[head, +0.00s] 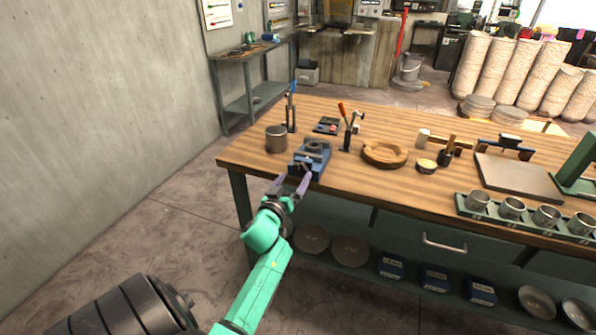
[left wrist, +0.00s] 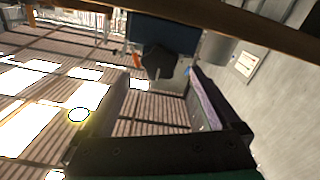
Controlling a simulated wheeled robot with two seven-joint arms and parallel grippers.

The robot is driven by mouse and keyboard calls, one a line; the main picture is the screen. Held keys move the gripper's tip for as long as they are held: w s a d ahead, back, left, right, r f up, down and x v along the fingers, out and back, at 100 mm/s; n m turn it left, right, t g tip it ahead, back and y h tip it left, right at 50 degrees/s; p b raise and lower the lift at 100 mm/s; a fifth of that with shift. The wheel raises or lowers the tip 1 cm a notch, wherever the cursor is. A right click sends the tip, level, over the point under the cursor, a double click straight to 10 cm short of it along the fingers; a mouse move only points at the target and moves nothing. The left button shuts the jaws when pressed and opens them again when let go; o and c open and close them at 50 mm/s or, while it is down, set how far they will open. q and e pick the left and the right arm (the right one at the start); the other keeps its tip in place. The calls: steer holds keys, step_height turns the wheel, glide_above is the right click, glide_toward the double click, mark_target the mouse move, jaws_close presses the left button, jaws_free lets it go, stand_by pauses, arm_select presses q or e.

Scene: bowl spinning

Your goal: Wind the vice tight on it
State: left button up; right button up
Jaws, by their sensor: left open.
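The blue vice (head: 318,164) sits on the wooden bench at its near left edge. A grey round piece (head: 315,146) shows at its top; I cannot tell how firmly the jaws hold it. My left gripper (head: 291,184) is open, with its purple fingers just in front of the vice. In the left wrist view the fingers of my left gripper (left wrist: 160,98) stand apart, and a dark rounded part (left wrist: 158,64) shows between and beyond them, in front of the blue vice body (left wrist: 165,34). I cannot tell whether they touch it. My right gripper is not in view.
A grey cylinder (head: 276,139) stands left of the vice, with a blue-handled upright tool (head: 291,108) behind. An orange-handled clamp (head: 349,130) and a wooden ring (head: 385,153) are to the right. A green rack (head: 470,212) with metal cups lies farther right.

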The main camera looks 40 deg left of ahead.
mark_target(299, 170)
arm_select(q)
steer(key=x, duration=0.4)
steer(key=shift+w+f, duration=0.1)
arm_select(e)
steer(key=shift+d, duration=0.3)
arm_select(q)
steer(key=shift+c, duration=0.4)
steer(key=c, duration=1.3)
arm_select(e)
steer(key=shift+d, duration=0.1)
